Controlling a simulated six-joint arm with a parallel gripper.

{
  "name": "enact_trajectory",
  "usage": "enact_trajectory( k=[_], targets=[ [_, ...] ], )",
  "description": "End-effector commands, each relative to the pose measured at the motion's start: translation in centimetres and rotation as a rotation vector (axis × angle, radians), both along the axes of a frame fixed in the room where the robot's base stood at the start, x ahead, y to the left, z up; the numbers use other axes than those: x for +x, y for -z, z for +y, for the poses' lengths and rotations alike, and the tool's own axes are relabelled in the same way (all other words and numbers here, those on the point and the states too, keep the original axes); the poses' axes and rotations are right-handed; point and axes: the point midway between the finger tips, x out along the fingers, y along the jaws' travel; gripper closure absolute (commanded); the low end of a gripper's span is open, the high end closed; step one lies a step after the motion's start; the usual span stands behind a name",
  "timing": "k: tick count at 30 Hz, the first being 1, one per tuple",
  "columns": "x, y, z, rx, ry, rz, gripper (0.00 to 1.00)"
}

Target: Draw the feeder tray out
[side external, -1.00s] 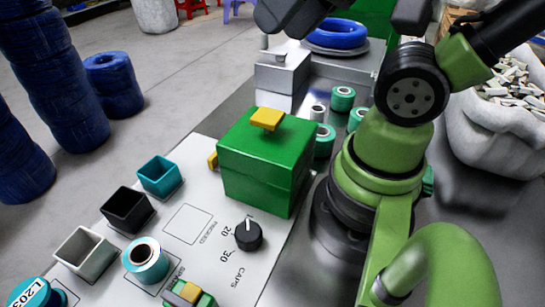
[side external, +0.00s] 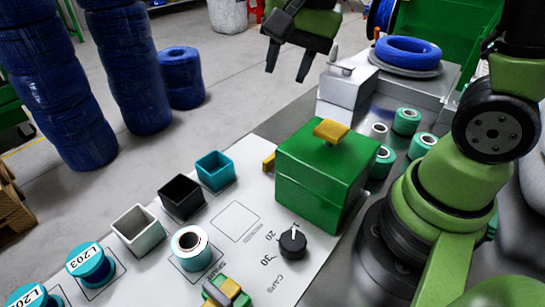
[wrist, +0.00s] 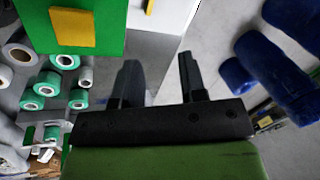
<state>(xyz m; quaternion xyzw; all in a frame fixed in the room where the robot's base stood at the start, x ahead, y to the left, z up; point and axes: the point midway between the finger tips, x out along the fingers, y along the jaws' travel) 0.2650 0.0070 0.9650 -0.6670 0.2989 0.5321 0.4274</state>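A green box (side external: 318,178) with a yellow knob on its lid (side external: 331,131) stands on the white panel. A small yellow pull (side external: 268,162) sticks out at its left side; I cannot tell for sure that this is the feeder tray's handle. The tray's body is not visible. The wrist view also shows the green box (wrist: 107,28) and a yellow tab (wrist: 150,6) at the top edge. My gripper (side external: 287,73) hangs above and behind the box, apart from it. Its two fingers are spread and empty, as the wrist view (wrist: 158,75) also shows.
Teal (side external: 214,171), black (side external: 181,197) and white (side external: 138,229) square bins line the panel's left. A black dial (side external: 292,241) sits in front of the box. A grey metal box (side external: 346,90) and several teal spools (side external: 406,121) stand behind it.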

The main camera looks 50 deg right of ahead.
Motion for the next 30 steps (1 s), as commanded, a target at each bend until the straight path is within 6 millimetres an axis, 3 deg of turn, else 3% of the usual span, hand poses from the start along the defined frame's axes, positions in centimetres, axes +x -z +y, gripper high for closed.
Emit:
enact_trajectory(
  k=[3, 9, 20, 30],
  targets=[
    [2.3, 4.3, -0.5, 0.012, 0.167, 0.112, 0.62],
    [4.2, 10.2, -1.0, 0.011, 0.387, 0.226, 0.62],
    [4.5, 14.5, -1.2, 0.004, 0.48, 0.273, 0.62],
    [4.4, 20.6, -1.2, 0.006, 0.479, 0.271, 0.62]
  ],
)
